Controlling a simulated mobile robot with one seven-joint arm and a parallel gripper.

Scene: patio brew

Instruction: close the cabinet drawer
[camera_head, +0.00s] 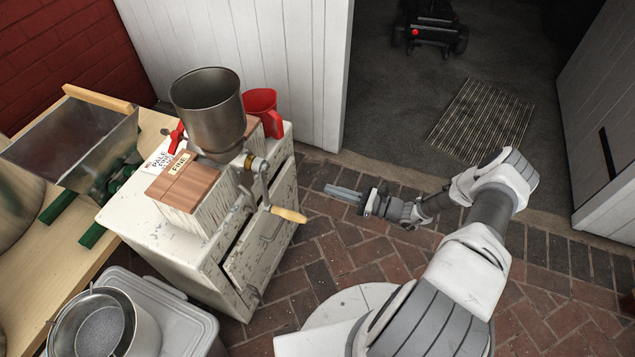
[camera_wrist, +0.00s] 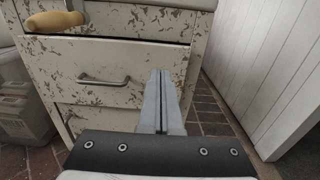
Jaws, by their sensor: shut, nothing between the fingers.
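The white cabinet (camera_head: 150,231) with chipped paint stands at the left of the head view. Its drawer (camera_head: 262,247) sits slightly forward, with a dark gap along its top edge. In the wrist view the drawer front (camera_wrist: 135,62) faces me, with a metal handle (camera_wrist: 103,81) on it. My gripper (camera_head: 328,190) is shut and empty, to the right of the cabinet front and pointing toward it. In the wrist view its fingers (camera_wrist: 160,73) overlap the right part of the drawer front; I cannot tell whether they touch it.
A grain mill (camera_head: 209,110) with a wooden-handled crank (camera_head: 289,214) stands on the cabinet; the crank overhangs the front. A red jug (camera_head: 262,106) is behind it. A grey lidded bin (camera_head: 192,322) stands front left. The brick floor (camera_head: 350,255) before the cabinet is clear. A white wall (camera_wrist: 268,75) is at right.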

